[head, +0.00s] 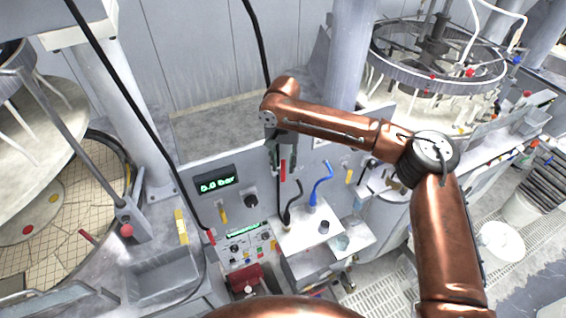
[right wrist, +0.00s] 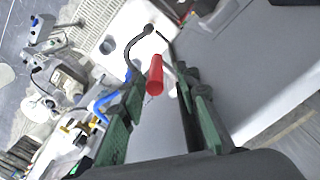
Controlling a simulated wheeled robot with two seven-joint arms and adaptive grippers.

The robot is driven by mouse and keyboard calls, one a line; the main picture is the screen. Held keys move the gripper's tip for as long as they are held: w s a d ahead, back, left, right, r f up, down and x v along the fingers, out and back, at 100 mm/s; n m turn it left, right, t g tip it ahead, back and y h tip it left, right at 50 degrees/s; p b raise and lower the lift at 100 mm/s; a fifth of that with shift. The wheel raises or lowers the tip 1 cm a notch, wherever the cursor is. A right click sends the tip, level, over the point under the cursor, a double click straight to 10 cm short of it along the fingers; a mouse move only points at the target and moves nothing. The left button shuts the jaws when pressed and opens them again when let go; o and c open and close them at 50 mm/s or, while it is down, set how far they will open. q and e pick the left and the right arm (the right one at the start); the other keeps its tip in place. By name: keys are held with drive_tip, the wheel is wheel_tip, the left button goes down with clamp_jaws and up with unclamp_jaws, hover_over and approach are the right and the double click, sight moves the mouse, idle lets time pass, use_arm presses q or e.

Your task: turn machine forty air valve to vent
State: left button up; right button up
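A red lever handle (head: 283,171), which looks like the air valve, stands on the grey machine panel to the right of a green display reading 5.0 bar (head: 217,183). My right gripper (head: 281,158) is at the upper end of this handle, pointing down. In the right wrist view the red handle (right wrist: 155,75) shows between and just beyond the spread green-padded fingers (right wrist: 162,92), with gaps on both sides. The gripper is open. No contact with the handle can be made out. The valve's markings are not readable. My left gripper is out of view.
A control panel (head: 246,246) is lower left.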

drive_tip(key=shift+s+r, duration=0.15)
drive_tip(key=shift+s, duration=0.2)
drive_tip(key=shift+s+r, duration=0.25)
drive_tip(key=shift+s, duration=0.25)
drive_tip(key=c, duration=0.3)
drive_tip(key=shift+w+f, duration=0.1)
drive_tip(key=shift+w, duration=0.1)
drive_tip(key=shift+c, duration=0.8)
drive_tip(key=shift+w+f, duration=0.15)
drive_tip(key=shift+w, duration=0.1)
drive_tip(key=shift+c, duration=0.9)
clamp_jaws()
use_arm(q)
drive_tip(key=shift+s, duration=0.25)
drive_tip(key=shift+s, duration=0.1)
